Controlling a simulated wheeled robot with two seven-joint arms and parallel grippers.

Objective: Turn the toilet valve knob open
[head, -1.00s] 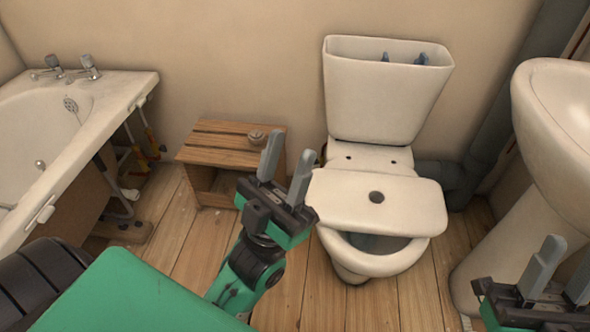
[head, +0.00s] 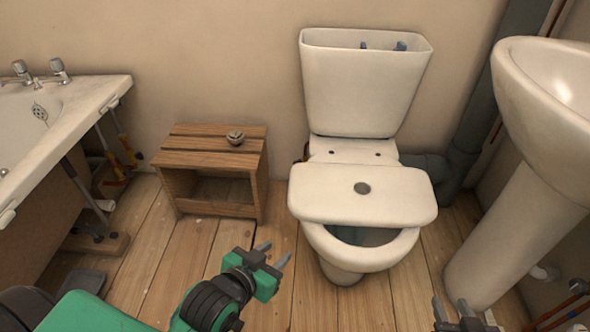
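The white toilet (head: 345,255) stands against the back wall, its open-topped cistern (head: 365,85) above the bowl. A flat white lid (head: 400,200) with a round grey button lies across the bowl. A small dark, brassy part (head: 304,154) shows at the toilet's left rear edge, mostly hidden; I cannot tell if it is the valve knob. My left gripper (head: 275,252) is open and empty, low in front of the wooden box and left of the bowl, apart from both. My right gripper (head: 465,308) is open at the bottom edge, near the basin's pedestal, with nothing seen between its fingers.
A wooden box (head: 210,160) with a small round grey item (head: 235,137) on top stands left of the toilet. A bathtub (head: 75,115) with exposed pipes is at left. A basin (head: 550,110) stands at right. Floorboards between box and toilet are clear.

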